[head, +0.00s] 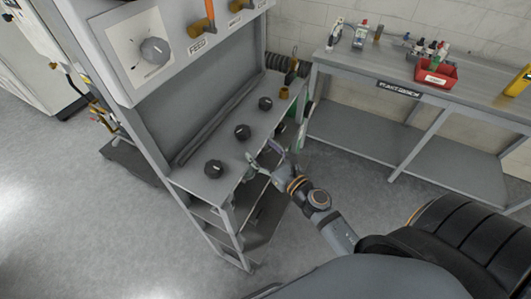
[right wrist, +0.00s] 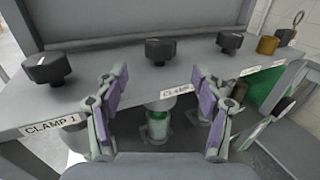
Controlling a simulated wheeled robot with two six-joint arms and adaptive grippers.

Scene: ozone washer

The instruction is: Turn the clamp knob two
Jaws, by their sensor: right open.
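The clamp two knob (head: 242,132) is a black round knob, the middle of three along the grey panel. In the right wrist view the same knob (right wrist: 160,50) stands upright behind a label reading CLAMP 2 (right wrist: 183,91), with a pale mark on top. My right gripper (head: 262,152) is open and empty, just off the panel's front edge, near this knob and apart from it. In the right wrist view its two purple-padded fingers (right wrist: 160,88) are spread, with the knob beyond and between them. My left gripper is not in view.
The clamp 1 knob (right wrist: 46,68) is to the left and another black knob (right wrist: 230,40) to the right. A brass fitting (right wrist: 267,45) sits at the panel's far end. An upper control box (head: 125,60) overhangs the panel's back. A bench (head: 440,95) holds a red bin (head: 436,76).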

